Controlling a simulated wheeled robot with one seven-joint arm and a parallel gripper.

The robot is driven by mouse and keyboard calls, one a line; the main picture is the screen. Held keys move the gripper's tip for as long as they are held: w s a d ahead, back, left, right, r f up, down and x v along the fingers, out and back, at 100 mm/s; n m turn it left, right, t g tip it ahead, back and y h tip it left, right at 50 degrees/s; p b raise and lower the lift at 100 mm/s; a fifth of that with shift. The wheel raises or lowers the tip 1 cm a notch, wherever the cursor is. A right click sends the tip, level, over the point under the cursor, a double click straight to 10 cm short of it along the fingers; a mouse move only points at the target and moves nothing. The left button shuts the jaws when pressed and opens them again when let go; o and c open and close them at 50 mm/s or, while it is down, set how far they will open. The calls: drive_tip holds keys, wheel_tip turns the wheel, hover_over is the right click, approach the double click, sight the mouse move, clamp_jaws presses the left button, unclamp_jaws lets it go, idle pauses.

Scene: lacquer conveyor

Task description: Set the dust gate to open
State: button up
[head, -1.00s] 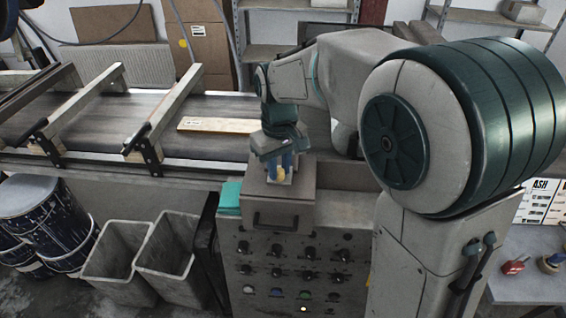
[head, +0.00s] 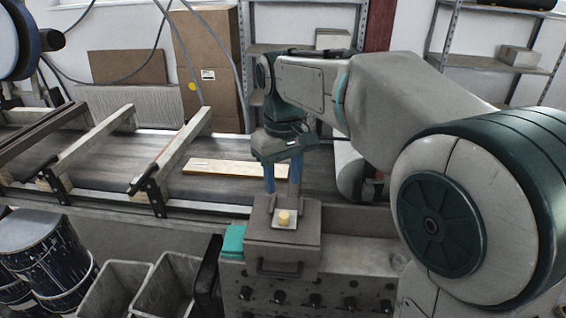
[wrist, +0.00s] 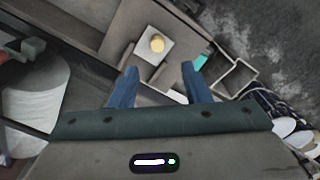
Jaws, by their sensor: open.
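A round yellow knob (head: 284,217) stands on a small pale plate (head: 276,224) on top of a grey control box (head: 262,238). The knob (wrist: 157,44) and plate (wrist: 148,57) also show in the wrist view, beyond my fingertips. No label or pointer marking the dust gate's setting is readable. My gripper (head: 282,188) has two blue fingers, spread apart and empty. It hangs above and slightly behind the knob, clear of it. The fingers (wrist: 159,71) show apart in the wrist view with nothing between them.
Behind the box runs a conveyor (head: 235,185) with a pale board (head: 235,168) on it and slanted rails at left. A teal block (head: 233,240) sits beside the box. Below are dark knobs, grey bins (head: 118,285) and a paint-splashed drum (head: 45,255).

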drive_tip(key=shift+r, duration=1.8)
drive_tip(key=shift+d, duration=0.1)
drive_tip(key=s+d+f+m+t, duration=0.3)
drive_tip(key=s+d+f+m, duration=0.3)
drive_tip(key=s+d+f, duration=0.7)
drive_tip(key=s+d, duration=0.2)
drive_tip(key=s, duration=0.1)
drive_tip(key=shift+s+r, duration=0.1)
idle(2.0)
drive_tip(key=shift+c, duration=0.7)
